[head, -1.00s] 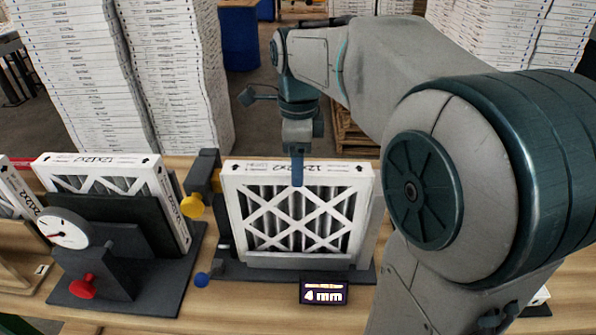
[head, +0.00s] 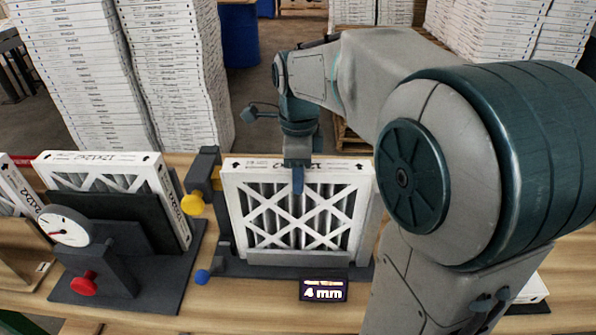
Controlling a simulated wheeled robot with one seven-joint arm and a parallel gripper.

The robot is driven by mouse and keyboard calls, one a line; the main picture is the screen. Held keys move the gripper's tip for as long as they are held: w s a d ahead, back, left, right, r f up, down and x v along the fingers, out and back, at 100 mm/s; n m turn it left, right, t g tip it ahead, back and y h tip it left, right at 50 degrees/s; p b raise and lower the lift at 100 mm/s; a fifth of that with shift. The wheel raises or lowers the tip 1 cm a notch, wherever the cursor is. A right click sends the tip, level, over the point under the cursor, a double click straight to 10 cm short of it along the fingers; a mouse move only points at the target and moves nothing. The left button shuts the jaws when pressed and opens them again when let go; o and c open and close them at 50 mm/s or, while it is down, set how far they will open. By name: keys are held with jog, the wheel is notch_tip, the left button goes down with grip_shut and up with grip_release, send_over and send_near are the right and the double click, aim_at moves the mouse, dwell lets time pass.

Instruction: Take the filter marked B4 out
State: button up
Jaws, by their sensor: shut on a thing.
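A white-framed pleated filter (head: 298,213) stands upright in a dark fixture (head: 225,266) at the middle of the bench. Its top edge carries printed text that looks like a size; I cannot read a B4 mark on it. My gripper (head: 298,186) reaches down from above and is shut on the filter's top edge near the middle. One blue finger lies against the front face; the other is hidden behind the frame. The filter's bottom still sits in the fixture.
Left of it, a second filter (head: 176,203) stands in a fixture with a dial gauge (head: 63,226) and red knob (head: 84,282). A display (head: 323,290) reads 4 mm. Filter stacks (head: 75,80) stand behind.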

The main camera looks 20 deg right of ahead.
jog(key=shift+w+a+r, duration=0.1)
jog(key=shift+a+r, duration=0.05)
jog(key=shift+a, duration=0.15)
dwell(0.4)
jog(key=o, duration=0.7)
jog(key=shift+o, duration=0.2)
jog(key=shift+r+p, duration=3)
jog(key=shift+r, duration=0.45)
